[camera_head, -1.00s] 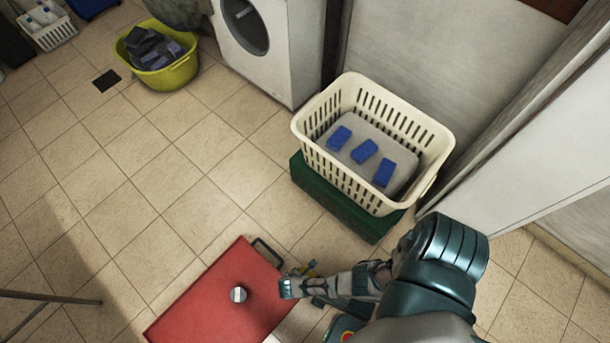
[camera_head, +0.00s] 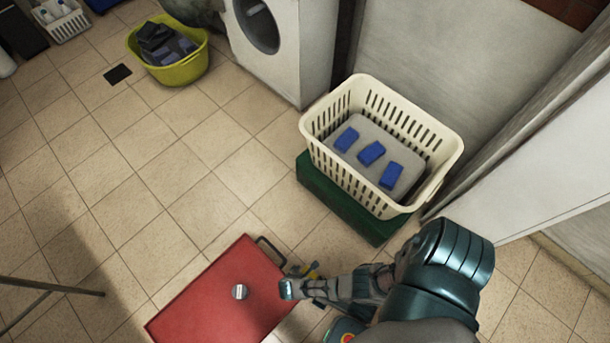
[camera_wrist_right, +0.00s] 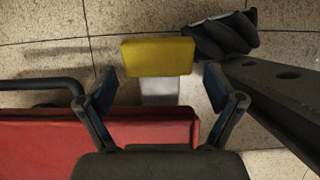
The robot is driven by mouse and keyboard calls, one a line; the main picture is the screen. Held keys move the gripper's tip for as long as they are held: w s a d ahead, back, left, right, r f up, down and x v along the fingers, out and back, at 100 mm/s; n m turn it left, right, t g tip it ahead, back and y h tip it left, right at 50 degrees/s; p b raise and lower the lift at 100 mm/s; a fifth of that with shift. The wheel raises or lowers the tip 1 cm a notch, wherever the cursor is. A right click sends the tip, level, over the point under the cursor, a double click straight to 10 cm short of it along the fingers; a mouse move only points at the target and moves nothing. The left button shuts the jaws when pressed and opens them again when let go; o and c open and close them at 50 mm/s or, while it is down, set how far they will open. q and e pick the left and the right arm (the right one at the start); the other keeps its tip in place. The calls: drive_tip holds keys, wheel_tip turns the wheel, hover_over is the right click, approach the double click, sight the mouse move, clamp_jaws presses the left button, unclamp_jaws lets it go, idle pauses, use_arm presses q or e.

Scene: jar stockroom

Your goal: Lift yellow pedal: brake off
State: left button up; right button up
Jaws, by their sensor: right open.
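The yellow pedal (camera_wrist_right: 158,57) is in the right wrist view, a flat block on a pale metal stem beside the red cart (camera_wrist_right: 60,147). My right gripper (camera_wrist_right: 160,86) is open, with one finger on each side of the pedal's lower edge in the picture. Gaps show between the fingers and the pedal; I cannot tell how far beyond the tips it lies. My left gripper is out of view.
A silver knob-like piece (camera_head: 240,292) is on the red cart, with a black handle (camera_head: 269,248) at its far edge. A cream basket (camera_head: 437,145) with blue blocks stands on a green crate (camera_head: 338,206). A dark wheel (camera_wrist_right: 222,35) is near the pedal. Left floor is mostly clear.

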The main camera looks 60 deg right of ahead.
drive_tip(key=v, duration=1.2)
drive_tip(key=shift+a+f, duration=0.1)
